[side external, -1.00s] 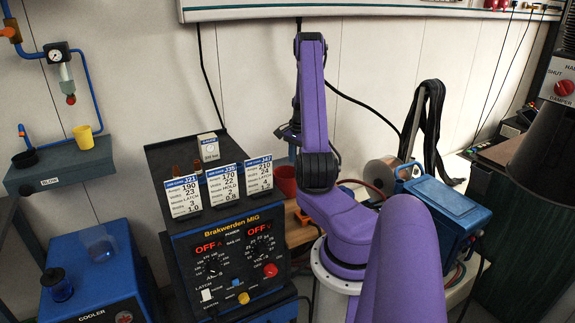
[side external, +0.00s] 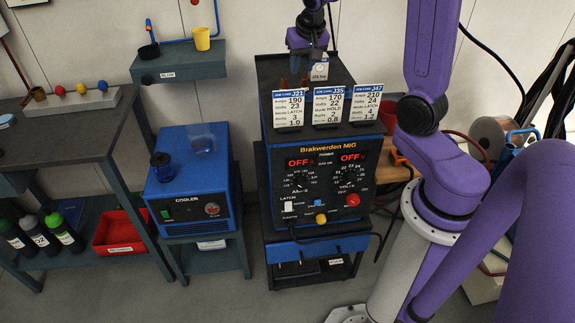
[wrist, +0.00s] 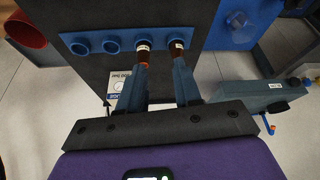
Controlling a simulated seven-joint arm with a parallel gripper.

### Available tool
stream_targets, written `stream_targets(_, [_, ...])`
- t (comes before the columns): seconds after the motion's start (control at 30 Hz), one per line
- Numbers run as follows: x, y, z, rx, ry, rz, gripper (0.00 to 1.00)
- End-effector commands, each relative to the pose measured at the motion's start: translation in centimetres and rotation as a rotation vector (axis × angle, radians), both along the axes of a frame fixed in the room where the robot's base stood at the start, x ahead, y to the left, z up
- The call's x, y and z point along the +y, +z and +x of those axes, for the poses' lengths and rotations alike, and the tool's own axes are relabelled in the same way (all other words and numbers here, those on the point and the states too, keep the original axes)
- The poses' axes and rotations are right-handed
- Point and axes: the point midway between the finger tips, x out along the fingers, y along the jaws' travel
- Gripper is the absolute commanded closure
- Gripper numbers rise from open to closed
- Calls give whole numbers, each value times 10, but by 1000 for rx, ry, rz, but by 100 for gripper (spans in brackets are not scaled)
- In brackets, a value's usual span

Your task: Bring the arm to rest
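My gripper (side external: 308,42) is above the rear top of the dark welder cabinet (side external: 268,72), close over a small white card (side external: 320,71). In the wrist view my gripper (wrist: 162,62) has its two fingers apart, with dark cabinet top showing between them and nothing held. Beyond the fingertips, a blue rack (wrist: 95,46) has two empty holes and two brown-and-white cartridges, a left one (wrist: 144,50) and a right one (wrist: 178,50). Each cartridge lines up with a finger; I cannot tell whether they touch. The small card (wrist: 117,84) is partly hidden beside the left finger.
Three job cards, J21 (side external: 289,108), J35 (side external: 327,106) and J47 (side external: 367,103), stand on the welder's front edge. A blue cooler (side external: 190,190) and a wall shelf (side external: 180,66) with a yellow cup (side external: 202,39) are to the left. A red cup (wrist: 25,30) shows in the wrist view.

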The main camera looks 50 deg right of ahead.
Motion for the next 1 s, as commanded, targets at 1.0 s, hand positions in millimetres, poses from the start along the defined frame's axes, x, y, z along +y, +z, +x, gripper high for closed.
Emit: stream_targets(1.0, [213, -8, -211, 287, 1344, -64, 67])
